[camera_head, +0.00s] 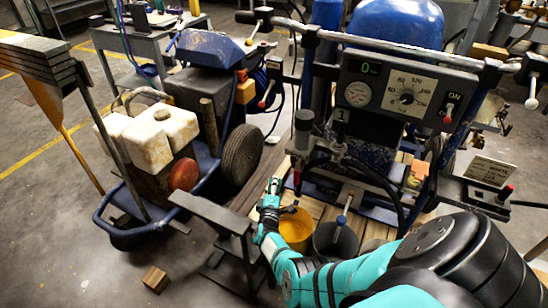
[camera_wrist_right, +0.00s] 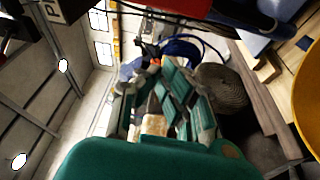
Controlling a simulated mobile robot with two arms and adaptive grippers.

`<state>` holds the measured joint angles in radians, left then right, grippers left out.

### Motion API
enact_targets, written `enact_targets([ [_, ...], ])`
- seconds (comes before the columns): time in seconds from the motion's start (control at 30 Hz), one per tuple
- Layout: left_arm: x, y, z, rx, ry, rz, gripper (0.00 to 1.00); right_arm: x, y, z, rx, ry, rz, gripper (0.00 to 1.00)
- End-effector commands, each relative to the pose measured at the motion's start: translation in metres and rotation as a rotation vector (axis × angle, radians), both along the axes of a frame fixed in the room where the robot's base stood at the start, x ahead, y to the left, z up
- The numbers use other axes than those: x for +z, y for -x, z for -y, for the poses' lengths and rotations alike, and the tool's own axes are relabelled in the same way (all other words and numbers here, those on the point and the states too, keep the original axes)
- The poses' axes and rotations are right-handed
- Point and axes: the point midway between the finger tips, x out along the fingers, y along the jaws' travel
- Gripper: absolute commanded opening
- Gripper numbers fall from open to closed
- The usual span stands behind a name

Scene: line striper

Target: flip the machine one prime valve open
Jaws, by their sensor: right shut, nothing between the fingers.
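In the wrist view, my right gripper's teal fingers (camera_wrist_right: 170,90) show, with a red part (camera_wrist_right: 220,8) and a "P" plate (camera_wrist_right: 57,10) at the top edge. My left gripper is out of view.
A yellow bucket (camera_head: 297,228) and a dark bucket (camera_head: 335,240) stand below the pump, close to my right arm. A blue cart (camera_head: 125,215) with a wheel (camera_head: 241,152) is at left. A black stand (camera_head: 225,215) is near my gripper. A wooden block (camera_head: 155,279) lies on the floor.

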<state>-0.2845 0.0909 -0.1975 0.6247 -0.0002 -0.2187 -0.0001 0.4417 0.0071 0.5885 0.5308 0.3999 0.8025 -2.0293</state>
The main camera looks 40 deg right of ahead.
Motion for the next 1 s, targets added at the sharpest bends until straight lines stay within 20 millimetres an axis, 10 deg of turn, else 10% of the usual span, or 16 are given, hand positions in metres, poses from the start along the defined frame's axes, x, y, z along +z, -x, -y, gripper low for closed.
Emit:
enact_targets([
  [0.4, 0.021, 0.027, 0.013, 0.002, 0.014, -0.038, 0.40, 0.001, 0.042, -0.048, 0.000, -0.001, 0.001, 0.00],
  [1.0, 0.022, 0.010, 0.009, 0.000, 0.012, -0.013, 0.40, 0.000, 0.046, -0.052, 0.001, 0.000, 0.000, 0.00],
])
